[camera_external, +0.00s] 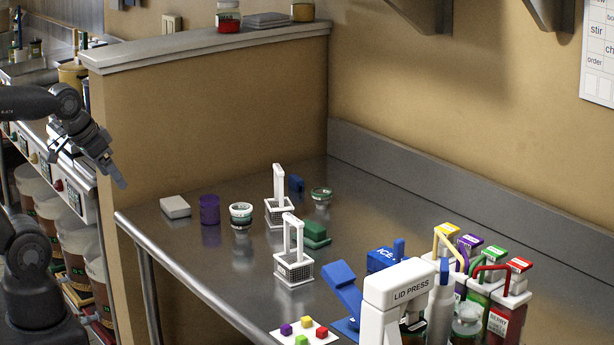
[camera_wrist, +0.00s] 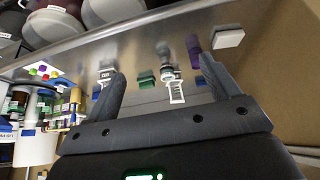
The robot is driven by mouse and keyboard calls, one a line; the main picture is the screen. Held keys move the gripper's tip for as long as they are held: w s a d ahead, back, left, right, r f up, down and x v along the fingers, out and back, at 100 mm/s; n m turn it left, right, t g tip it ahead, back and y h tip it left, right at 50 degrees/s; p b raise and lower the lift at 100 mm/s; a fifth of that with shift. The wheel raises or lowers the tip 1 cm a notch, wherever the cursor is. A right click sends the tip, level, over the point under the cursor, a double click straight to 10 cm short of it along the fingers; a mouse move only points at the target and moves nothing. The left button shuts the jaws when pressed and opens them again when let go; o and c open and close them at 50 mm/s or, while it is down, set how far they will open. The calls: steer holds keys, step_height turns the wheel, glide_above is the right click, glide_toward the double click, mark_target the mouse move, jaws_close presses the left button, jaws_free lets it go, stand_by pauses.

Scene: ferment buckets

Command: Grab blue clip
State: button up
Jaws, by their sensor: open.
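A small blue block (camera_external: 296,184), which looks like the blue clip, lies on the steel counter (camera_external: 240,270) behind the rear white wire basket (camera_external: 278,212). A small blue patch (camera_wrist: 200,81) beside the right finger in the wrist view appears to be the same block, partly hidden. My gripper (camera_external: 120,182) is at the far left, raised off the counter's left end and well apart from the block. In the wrist view my gripper (camera_wrist: 163,70) has its two fingers spread wide, with nothing held between them.
A green block (camera_external: 315,234) and a front basket (camera_external: 293,262) stand nearby. A white block (camera_external: 175,207), purple jar (camera_external: 209,209) and white-lidded jar (camera_external: 241,214) line the left. The lid press (camera_external: 398,295) and several colored-handled containers crowd the right. A partition (camera_external: 205,120) rises behind.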

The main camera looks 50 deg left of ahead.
stand_by(0.5)
steer(key=w+a+r, duration=0.1)
steer(key=w+r, duration=0.3)
steer(key=w, duration=0.4)
steer(key=w+a+r, duration=0.1)
steer(key=w+r, duration=0.3)
steer(key=w, duration=0.4)
steer(key=m+g+h, duration=0.1)
steer(key=m, duration=0.1)
glide_above(296, 178)
steer(key=s, duration=0.2)
steer(key=f, duration=2.2)
steer(key=shift+w+a+f, duration=0.1)
steer(key=shift+w+a, duration=0.05)
steer(key=shift+a, duration=0.15)
steer(key=shift+s+x, duration=0.2)
steer(key=shift+x, duration=1.15)
steer(key=shift+s+x, duration=0.2)
steer(key=shift+x, duration=1.1)
steer(key=shift+f, duration=0.15)
steer(key=shift+c, duration=0.5)
